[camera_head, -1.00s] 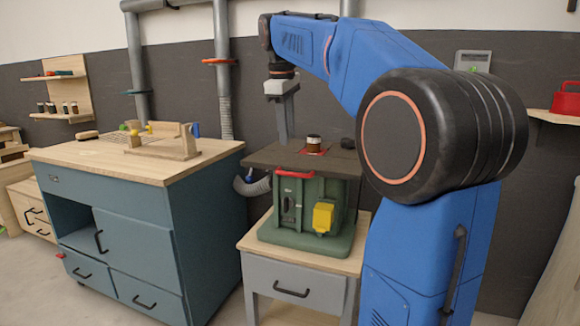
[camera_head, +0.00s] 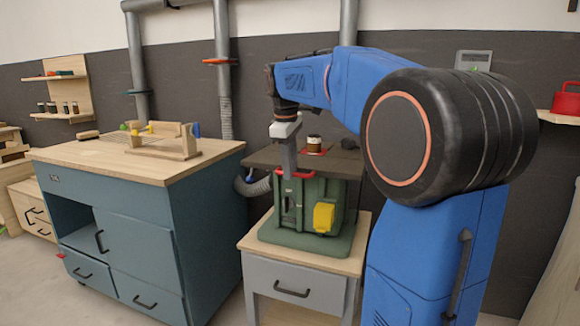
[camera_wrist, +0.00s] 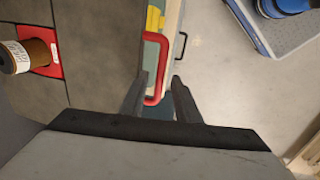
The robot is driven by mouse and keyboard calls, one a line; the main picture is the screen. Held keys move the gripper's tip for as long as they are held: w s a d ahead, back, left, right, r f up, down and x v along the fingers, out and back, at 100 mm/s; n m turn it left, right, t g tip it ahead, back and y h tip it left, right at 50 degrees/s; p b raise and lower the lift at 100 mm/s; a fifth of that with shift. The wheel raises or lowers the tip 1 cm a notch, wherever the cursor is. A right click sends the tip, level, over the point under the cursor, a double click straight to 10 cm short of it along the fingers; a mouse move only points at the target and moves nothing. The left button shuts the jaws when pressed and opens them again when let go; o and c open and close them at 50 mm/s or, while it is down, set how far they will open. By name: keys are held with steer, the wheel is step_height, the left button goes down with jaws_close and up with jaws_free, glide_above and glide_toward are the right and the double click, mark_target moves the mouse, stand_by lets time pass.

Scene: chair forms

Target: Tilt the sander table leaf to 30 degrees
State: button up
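The green sander (camera_head: 305,205) stands on a small cabinet. Its dark grey table leaf (camera_head: 262,157) looks about level and has a red handle (camera_head: 297,174) at its front edge. My gripper (camera_head: 289,170) points down at this front edge, close to the handle. In the wrist view my gripper (camera_wrist: 160,88) has its two fingers apart, with the near end of the red handle (camera_wrist: 163,55) showing between them. Contact with the handle cannot be told. The leaf (camera_wrist: 97,45) lies left of the handle there.
A brown drum (camera_head: 314,143) in a red insert rises from the sander top. A yellow box (camera_head: 324,217) sits on the sander's front. The small cabinet (camera_head: 270,270) stands below. A teal workbench (camera_head: 140,235) is at left, with a wooden fixture (camera_head: 165,143) on top.

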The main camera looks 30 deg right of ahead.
jaws_close()
